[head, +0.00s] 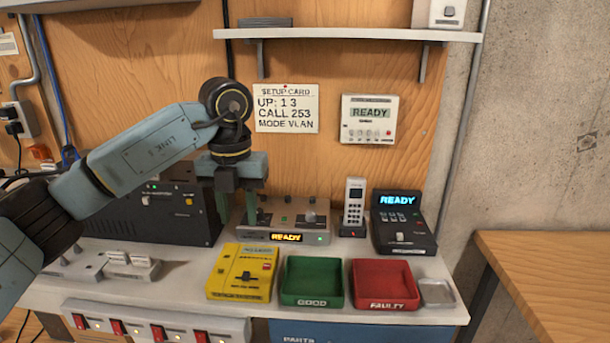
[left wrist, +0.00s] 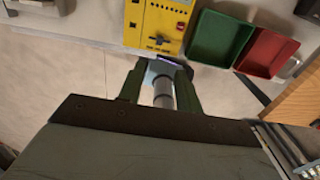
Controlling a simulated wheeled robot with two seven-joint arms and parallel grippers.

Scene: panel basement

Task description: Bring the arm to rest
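My left arm (head: 135,160) reaches in from the left in the head view, bent at a dark joint, with its gripper (head: 237,207) pointing down. The two green fingers stand apart, and no object is seen held in the head view. In the left wrist view the gripper (left wrist: 160,90) also shows its fingers apart. The gripper appears in front of the counter's front edge there. My right gripper is not in view.
The counter (head: 350,316) holds a yellow device (head: 241,272), a green tray (head: 312,268), a red tray (head: 384,270), a handset (head: 354,203) and a dark READY terminal (head: 402,220). A shelf (head: 345,34) hangs above. A wooden table (head: 545,265) stands at right.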

